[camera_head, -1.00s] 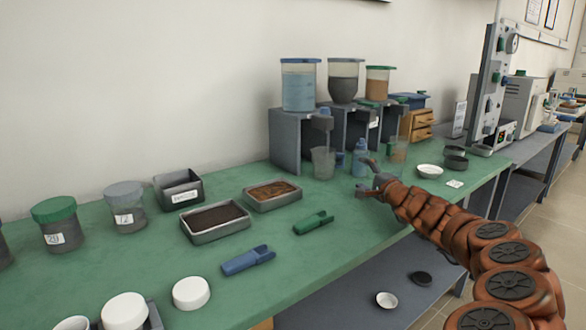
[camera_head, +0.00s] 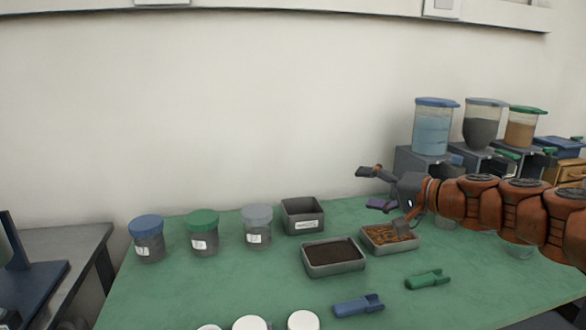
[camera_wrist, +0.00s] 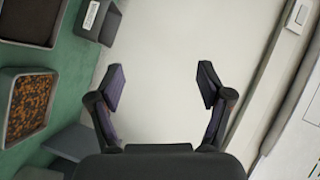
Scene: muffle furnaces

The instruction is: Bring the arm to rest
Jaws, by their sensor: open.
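My gripper (camera_head: 372,187) is at the right of the head view, at the end of my orange-brown arm, raised over the back of the green bench (camera_head: 215,285). In the wrist view its two dark fingers (camera_wrist: 160,88) stand wide apart with only pale wall between them. It is open and empty. In the head view the lower part of the gripper overlaps the tray of brown pieces (camera_head: 375,247); whether it touches cannot be told there. That tray also shows at the left of the wrist view (camera_wrist: 10,100), apart from the fingers.
A tray of dark material (camera_head: 335,270), a labelled grey bin (camera_head: 303,231) and lidded jars (camera_head: 203,245) stand on the bench. A blue scoop (camera_head: 358,306) and a green scoop (camera_head: 428,280) lie in front. Filled hoppers (camera_head: 433,130) stand behind my arm.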

